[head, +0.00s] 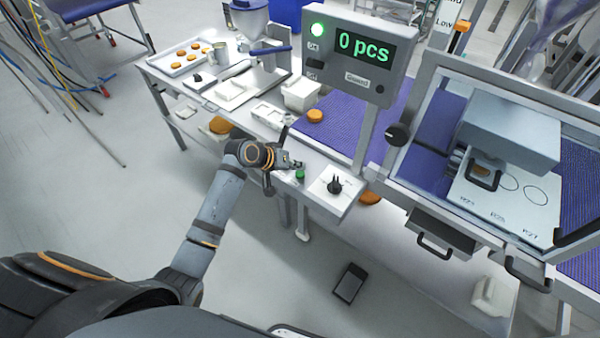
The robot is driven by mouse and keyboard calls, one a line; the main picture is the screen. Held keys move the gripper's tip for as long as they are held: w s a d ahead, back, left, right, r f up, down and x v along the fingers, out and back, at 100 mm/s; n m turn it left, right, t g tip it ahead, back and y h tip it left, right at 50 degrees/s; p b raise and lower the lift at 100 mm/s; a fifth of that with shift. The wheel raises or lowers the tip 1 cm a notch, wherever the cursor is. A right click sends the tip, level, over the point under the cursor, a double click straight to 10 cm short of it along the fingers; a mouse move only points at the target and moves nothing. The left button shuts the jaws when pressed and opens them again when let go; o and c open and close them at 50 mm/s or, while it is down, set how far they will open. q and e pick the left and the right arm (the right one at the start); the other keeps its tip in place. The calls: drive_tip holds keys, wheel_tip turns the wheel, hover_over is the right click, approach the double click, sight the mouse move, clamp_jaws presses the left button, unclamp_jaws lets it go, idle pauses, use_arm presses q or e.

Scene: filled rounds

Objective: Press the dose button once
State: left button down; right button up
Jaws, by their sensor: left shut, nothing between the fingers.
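A small green button (300,175) stands on the near edge of the grey bench, and I take it to be the dose button; no label on it is readable. My left gripper (296,164) is shut and empty, with its tips just behind and above the button in the picture. Whether they touch it I cannot tell. My right gripper is out of view.
A black knob on a white plate (334,186) sits right of the button. A guarded station with a clear frame (480,75) stands at the right. A tray of orange rounds (168,66) lies at the back left. Another orange round (315,116) lies on the purple belt (345,132).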

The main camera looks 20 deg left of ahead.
sight(298, 174)
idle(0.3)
use_arm(q)
drive_tip(key=shift+f, duration=0.4)
drive_tip(key=shift+f, duration=0.6)
idle(0.8)
drive_tip(key=shift+r+p, duration=0.95)
drive_tip(key=shift+r, duration=0.05)
wheel_tip(298, 174, up, 5)
drive_tip(key=p, duration=0.5)
drive_tip(key=shift+r, duration=0.1)
